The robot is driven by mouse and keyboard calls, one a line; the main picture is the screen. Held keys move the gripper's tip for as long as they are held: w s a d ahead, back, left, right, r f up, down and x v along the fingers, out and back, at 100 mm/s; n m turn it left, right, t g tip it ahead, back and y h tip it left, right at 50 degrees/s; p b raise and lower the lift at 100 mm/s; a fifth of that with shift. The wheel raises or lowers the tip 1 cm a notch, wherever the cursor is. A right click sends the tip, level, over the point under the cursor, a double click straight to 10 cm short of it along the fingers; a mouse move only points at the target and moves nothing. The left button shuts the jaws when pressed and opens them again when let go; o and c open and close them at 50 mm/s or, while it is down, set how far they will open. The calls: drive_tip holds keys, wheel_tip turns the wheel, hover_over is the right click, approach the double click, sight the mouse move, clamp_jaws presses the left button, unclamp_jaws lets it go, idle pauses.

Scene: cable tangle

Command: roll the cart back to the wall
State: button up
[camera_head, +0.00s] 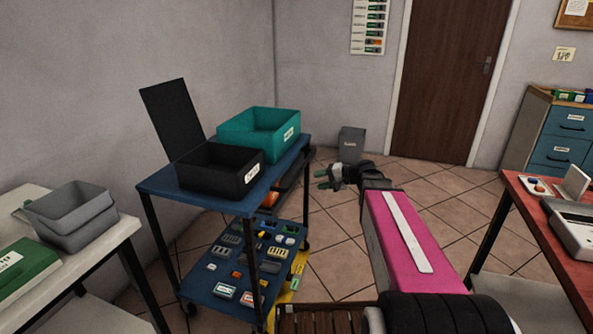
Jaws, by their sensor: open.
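The cart (157,186) has a blue top shelf, a blue lower shelf (213,287) and dark legs on casters. It stands left of centre, and a strip of floor shows between it and the left wall. A dark handle bar seems to run along its right side, partly hidden. My gripper (322,179) is open and empty at the end of my pink arm, just right of the cart's far right corner. I cannot tell whether it touches the cart. The grey wall (70,90) rises behind the cart on the left.
A white table (100,240) is at left, a red table (535,225) at right. A grey waste bin (351,142) stands behind.

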sight(303, 168)
wheel_tip(303, 168, up, 4)
drive_tip(key=w+t+y, duration=0.1)
drive_tip(key=w+y, duration=0.1)
drive_tip(key=x, duration=1)
drive_tip(key=shift+w+f, duration=0.25)
drive_tip(key=shift+w, duration=0.05)
clamp_jaws()
